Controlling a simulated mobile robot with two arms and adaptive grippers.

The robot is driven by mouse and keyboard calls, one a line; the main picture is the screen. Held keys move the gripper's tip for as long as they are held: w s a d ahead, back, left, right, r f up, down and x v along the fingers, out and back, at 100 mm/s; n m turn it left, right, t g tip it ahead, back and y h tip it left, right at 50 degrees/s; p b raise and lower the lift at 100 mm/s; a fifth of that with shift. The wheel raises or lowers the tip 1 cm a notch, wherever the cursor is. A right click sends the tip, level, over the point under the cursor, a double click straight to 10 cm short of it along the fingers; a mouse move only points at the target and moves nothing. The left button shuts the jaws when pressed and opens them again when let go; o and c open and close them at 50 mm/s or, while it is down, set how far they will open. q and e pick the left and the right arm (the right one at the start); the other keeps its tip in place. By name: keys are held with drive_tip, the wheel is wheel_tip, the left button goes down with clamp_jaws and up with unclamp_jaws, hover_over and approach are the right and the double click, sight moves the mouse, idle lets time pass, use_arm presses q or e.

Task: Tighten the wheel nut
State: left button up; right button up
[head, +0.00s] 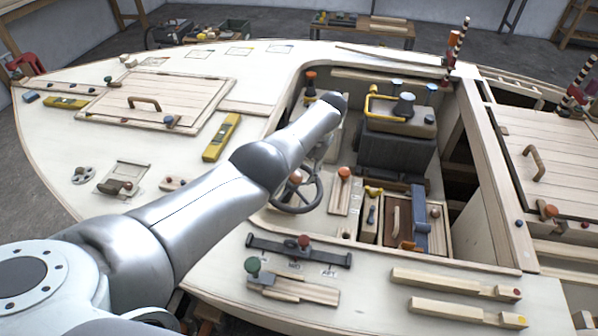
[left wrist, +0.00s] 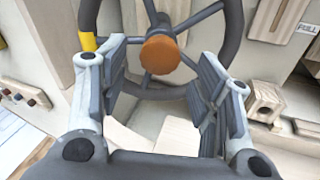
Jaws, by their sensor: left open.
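The wheel nut (left wrist: 160,54) is a round orange-brown knob at the hub of a dark spoked steering wheel (left wrist: 232,30). In the head view the nut (head: 295,177) shows just below my left gripper (head: 308,163), and the wheel (head: 318,196) stands in the open cockpit, partly hidden by my arm. In the left wrist view my left gripper (left wrist: 158,60) is open, its two fingers apart on either side of the nut's line. The nut appears ahead between the fingertips; no contact shows. My right gripper is not in view.
A dark engine-like block (head: 395,150) with a yellow handle stands behind the wheel. An orange-topped lever (head: 343,174) is just right of it. A dark bar with a red knob (head: 303,242) lies on the front deck. Cockpit walls surround the wheel.

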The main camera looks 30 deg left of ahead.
use_arm(q)
drive_tip(key=v, duration=1)
drive_tip(key=shift+w, duration=0.1)
